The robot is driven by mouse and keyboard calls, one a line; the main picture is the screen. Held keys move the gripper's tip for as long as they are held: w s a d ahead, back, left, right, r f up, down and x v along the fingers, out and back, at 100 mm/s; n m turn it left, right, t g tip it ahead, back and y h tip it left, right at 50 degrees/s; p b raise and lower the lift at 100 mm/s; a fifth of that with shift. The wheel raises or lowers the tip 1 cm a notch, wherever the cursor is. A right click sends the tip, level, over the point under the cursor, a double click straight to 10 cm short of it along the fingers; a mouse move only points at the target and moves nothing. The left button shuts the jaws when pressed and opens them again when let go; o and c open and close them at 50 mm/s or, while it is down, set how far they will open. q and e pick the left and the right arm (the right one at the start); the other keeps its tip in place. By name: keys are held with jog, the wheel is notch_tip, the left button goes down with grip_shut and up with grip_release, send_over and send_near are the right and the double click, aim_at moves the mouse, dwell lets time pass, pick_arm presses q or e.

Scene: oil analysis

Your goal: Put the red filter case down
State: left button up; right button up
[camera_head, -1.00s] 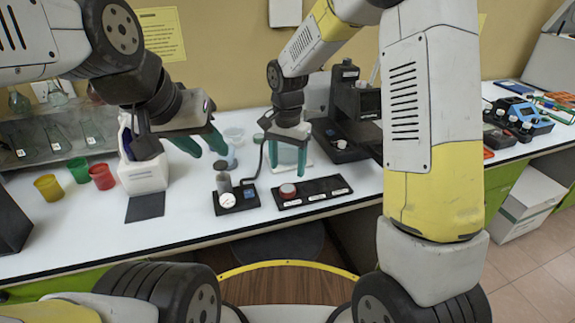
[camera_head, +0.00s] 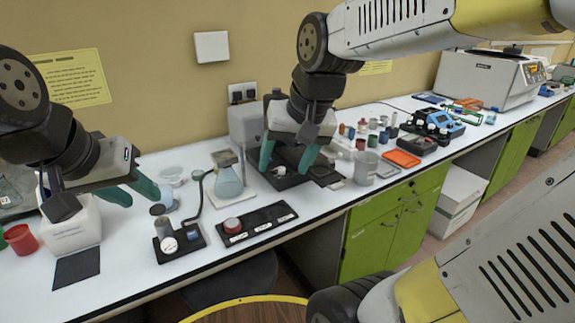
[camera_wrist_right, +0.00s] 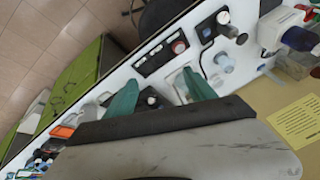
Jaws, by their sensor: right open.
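The red filter case (camera_head: 232,225), a small round red-topped piece, sits at the left end of a black labelled tray (camera_head: 265,218) on the white bench. It also shows in the right wrist view (camera_wrist_right: 179,47). My right gripper (camera_head: 285,168) is open and empty, above the bench behind and to the right of the tray, in front of a dark instrument. Its two green fingers (camera_wrist_right: 162,92) stand apart in the wrist view, clear of the case. My left gripper (camera_head: 143,199) is at the left, its green fingers apart with nothing seen between them.
A black stand with a gauge (camera_head: 170,246) is left of the tray. A flask (camera_head: 228,180) stands behind it. A grey mug (camera_head: 366,168), an orange pad (camera_head: 401,158) and several small containers lie to the right. The bench front is mostly clear.

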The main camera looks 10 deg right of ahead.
jog(key=shift+n+t, duration=0.7)
jog(key=shift+t, duration=0.1)
jog(key=s, duration=0.1)
jog(key=s+d, duration=0.1)
jog(key=s, duration=0.1)
jog(key=s+d, duration=0.1)
jog(key=s, duration=0.1)
jog(key=shift+s+r, duration=0.1)
jog(key=shift+r, duration=0.1)
jog(key=shift+c, duration=0.2)
